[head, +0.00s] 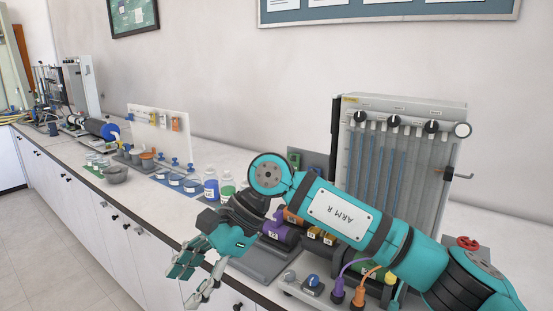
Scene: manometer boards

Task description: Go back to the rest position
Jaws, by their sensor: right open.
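My right arm comes in from the lower right, a teal arm marked "ARM R", and reaches left across the front of the bench. My right gripper (191,279) is open and empty at the bench's front edge, its fingers pointing down and left. It hangs over the edge, in front of the white cabinet doors. My left gripper is not in this view.
A manometer board (400,150) stands behind my right arm, which hides part of it. Blue-liquid bottles (211,186), a grey bowl (115,174) and a white panel (158,135) stand further left on the white bench (135,205). The grey floor (50,250) at left is clear.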

